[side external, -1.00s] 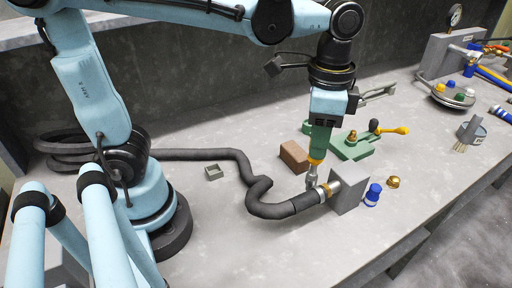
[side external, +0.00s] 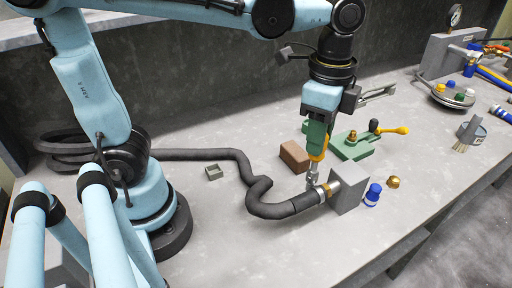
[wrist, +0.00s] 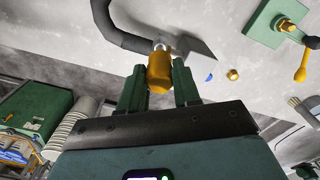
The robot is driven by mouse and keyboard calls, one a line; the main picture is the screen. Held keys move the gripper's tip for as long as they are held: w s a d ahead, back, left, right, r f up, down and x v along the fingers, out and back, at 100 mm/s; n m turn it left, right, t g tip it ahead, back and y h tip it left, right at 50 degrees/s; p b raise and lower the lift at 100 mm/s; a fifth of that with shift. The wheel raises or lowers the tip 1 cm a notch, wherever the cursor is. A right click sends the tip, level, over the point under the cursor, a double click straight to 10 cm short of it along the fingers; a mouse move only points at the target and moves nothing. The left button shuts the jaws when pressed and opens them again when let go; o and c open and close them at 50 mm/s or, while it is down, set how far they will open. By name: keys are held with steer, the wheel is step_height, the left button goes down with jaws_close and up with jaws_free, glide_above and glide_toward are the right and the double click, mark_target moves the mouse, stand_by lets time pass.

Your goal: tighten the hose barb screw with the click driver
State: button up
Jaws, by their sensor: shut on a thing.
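My gripper (side external: 315,142) points down over the hose fitting, its green fingers shut on the orange handle of the click driver (side external: 319,153). In the wrist view the orange handle (wrist: 160,72) sits between both fingers. The driver's metal lower end reaches down at the hose barb (side external: 328,190), where the black hose (side external: 268,209) meets the grey block (side external: 349,186). The screw itself is hidden or too small to make out, so I cannot tell whether the tip is seated on it.
A blue-and-white capped part (side external: 373,195) and a brass cap (side external: 393,182) lie right of the grey block. The bench front is mostly clear.

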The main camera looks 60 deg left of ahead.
steer(key=shift+r, duration=2.25)
